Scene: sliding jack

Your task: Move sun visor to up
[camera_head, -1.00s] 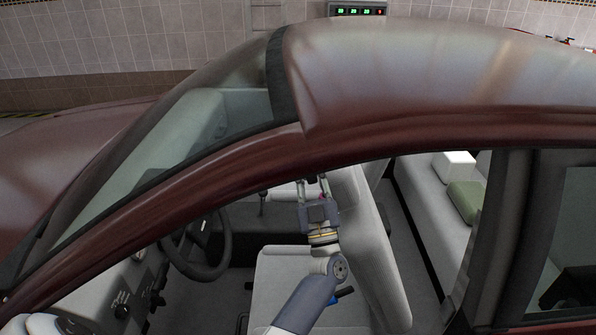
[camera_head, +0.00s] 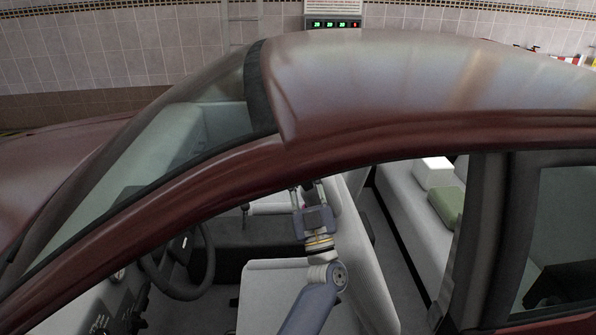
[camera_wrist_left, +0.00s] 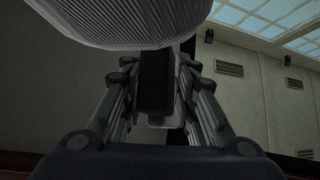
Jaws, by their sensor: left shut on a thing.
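My left arm reaches through the car's side window opening. My left gripper (camera_head: 306,188) is just under the roof edge above the front seat, with its fingertips partly hidden by the roof frame. In the left wrist view, the left gripper (camera_wrist_left: 155,85) has its fingers closed around a dark, narrow piece (camera_wrist_left: 155,70), seen edge-on, which I take to be the sun visor. The visor cannot be made out in the head view. My right gripper is not in view.
The dark red roof (camera_head: 400,85) and its side frame close off the space above the arm. The steering wheel (camera_head: 185,260) is left of the arm and a light seat (camera_head: 280,290) below it. A ribbed grey surface (camera_wrist_left: 130,20) is close above the gripper.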

